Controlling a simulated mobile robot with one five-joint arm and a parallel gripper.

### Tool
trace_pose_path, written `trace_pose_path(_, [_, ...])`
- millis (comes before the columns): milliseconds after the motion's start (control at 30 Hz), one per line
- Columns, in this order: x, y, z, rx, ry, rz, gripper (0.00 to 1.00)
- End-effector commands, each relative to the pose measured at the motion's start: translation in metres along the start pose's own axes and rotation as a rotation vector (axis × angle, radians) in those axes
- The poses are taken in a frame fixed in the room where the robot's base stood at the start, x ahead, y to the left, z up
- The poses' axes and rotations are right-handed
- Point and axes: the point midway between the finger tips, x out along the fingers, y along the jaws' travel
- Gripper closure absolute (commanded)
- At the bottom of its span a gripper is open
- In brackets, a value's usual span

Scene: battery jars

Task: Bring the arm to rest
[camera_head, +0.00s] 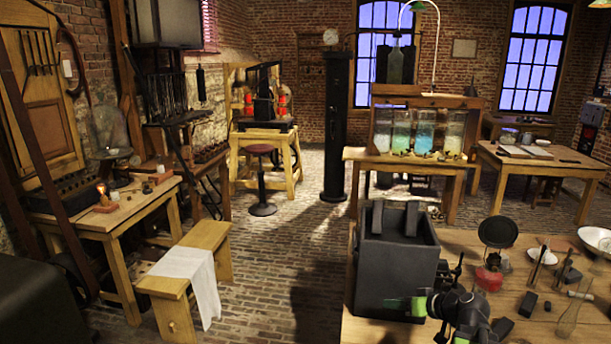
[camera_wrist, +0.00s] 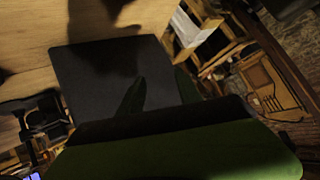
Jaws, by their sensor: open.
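My gripper (camera_head: 408,305) with its green fingers is at the lower front of a dark grey open-topped box (camera_head: 395,262) on the near wooden table, in the head view. The jaws are open and I see nothing held between them. I cannot tell if a finger touches the box. Two grey blocks (camera_head: 377,217) stick up at the box's top. In the wrist view the green gripper body (camera_wrist: 190,158) fills the bottom, in front of a dark flat face (camera_wrist: 100,65). My arm's dark joints show just right of the gripper in the head view.
A red-based lamp with a round dark disc (camera_head: 498,231), a glass flask (camera_head: 574,308), small dark blocks and a white bowl (camera_head: 597,240) stand to the right on the near table (camera_head: 375,330). A bench (camera_head: 190,262) with a white cloth stands left. Brick floor lies open between.

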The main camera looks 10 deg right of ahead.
Motion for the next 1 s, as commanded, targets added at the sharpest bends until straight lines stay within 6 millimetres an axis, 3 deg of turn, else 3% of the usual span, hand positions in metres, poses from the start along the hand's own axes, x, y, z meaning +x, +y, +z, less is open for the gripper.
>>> trace_pose_path(33, [0.027,-0.042,0.002,-0.04,-0.07,-0.048,0.59])
trace_pose_path(100, [0.057,-0.092,0.014,-0.085,-0.176,-0.096,0.59])
trace_pose_path(200, [0.088,-0.154,0.037,-0.141,-0.327,-0.134,0.59])
trace_pose_path(300, [0.104,-0.2,0.063,-0.181,-0.466,-0.136,0.59])
trace_pose_path(433, [0.111,-0.239,0.096,-0.211,-0.639,-0.078,0.59])
trace_pose_path(500, [0.106,-0.244,0.113,-0.203,-0.74,0.007,0.59])
trace_pose_path(633, [0.08,-0.207,0.132,-0.091,-0.86,0.231,0.59])
trace_pose_path(733, [0.065,-0.19,0.139,-0.001,-0.903,0.359,0.59])
trace_pose_path(1000, [0.061,-0.191,0.141,0.089,-0.904,0.412,0.59])
